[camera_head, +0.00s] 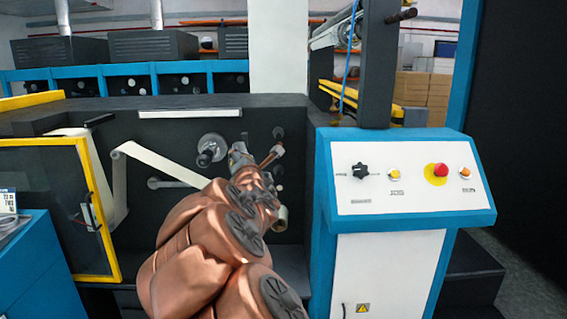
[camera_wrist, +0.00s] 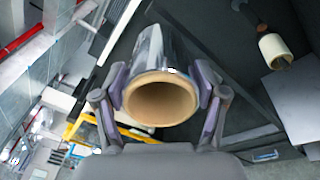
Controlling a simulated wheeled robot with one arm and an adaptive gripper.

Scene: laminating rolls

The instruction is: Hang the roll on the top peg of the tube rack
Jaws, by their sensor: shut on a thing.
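In the wrist view my gripper (camera_wrist: 165,82) is shut on a roll (camera_wrist: 160,103), with one finger on each side. The roll has a shiny silvery outside and a tan cardboard core, whose open end faces the wrist camera. In the head view my copper arm reaches to the dark machine front, and the gripper end (camera_head: 242,158) is small and partly hidden by the arm. Dark pegs (camera_head: 278,133) stick out just right of it. A pale tube end (camera_head: 282,218) shows lower down. Whether the held roll touches a peg cannot be told.
In the wrist view another tan-cored tube (camera_wrist: 275,48) sits on a dark peg at the upper right. A blue and white control console (camera_head: 400,180) stands close at the right. A yellow-framed guard (camera_head: 98,210) and a pale web (camera_head: 160,163) are at the left.

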